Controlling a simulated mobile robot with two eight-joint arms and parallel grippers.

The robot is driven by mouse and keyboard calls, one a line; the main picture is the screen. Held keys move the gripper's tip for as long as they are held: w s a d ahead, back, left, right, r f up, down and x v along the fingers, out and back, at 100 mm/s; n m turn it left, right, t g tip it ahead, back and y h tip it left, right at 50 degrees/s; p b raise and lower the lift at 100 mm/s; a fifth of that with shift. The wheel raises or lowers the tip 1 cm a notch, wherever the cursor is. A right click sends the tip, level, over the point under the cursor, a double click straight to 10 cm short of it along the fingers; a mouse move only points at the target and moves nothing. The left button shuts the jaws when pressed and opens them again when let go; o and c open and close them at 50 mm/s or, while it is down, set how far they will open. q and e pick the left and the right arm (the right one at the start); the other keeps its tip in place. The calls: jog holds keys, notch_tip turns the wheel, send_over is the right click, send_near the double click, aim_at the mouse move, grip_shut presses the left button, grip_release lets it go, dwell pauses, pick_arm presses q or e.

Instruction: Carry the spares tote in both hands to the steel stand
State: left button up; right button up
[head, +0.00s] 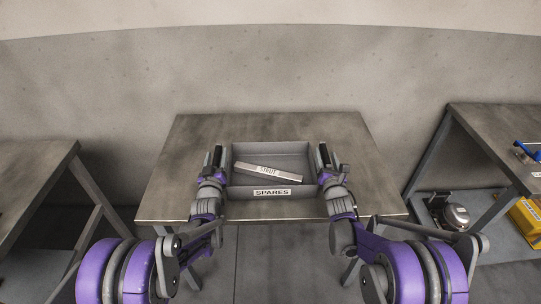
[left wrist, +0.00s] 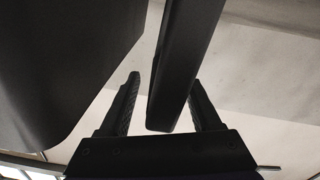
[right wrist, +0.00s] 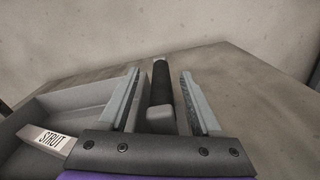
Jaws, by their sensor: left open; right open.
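The spares tote (head: 240,192), a grey open box labelled SPARES, sits on a worn steel-topped table (head: 180,195). A pale bar labelled STRUT (head: 285,176) lies slantwise inside it. My left gripper (head: 213,160) is at the tote's left side and my right gripper (head: 326,158) at its right side. Both are open. In the left wrist view a dark bar (left wrist: 182,65) stands between the fingers. In the right wrist view a dark handle (right wrist: 162,85) lies between the open fingers, beside the tote wall (right wrist: 75,98). I cannot tell whether any finger touches it.
Another table (head: 40,165) stands at the left. A bench (head: 490,135) at the right has a blue item (head: 527,150) on top, and a yellow case (head: 526,216) and a round metal part (head: 456,214) on its lower shelf. A concrete wall (head: 270,75) is behind.

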jog(key=shift+s, duration=0.1)
pick_arm(q)
jog(key=s, duration=1.1)
jog(key=shift+d, duration=0.25)
pick_arm(e)
jog(key=s, duration=1.2)
jog(key=shift+d, duration=0.25)
pick_arm(q)
jog(key=shift+r, duration=0.1)
pick_arm(e)
jog(key=shift+r, duration=0.1)
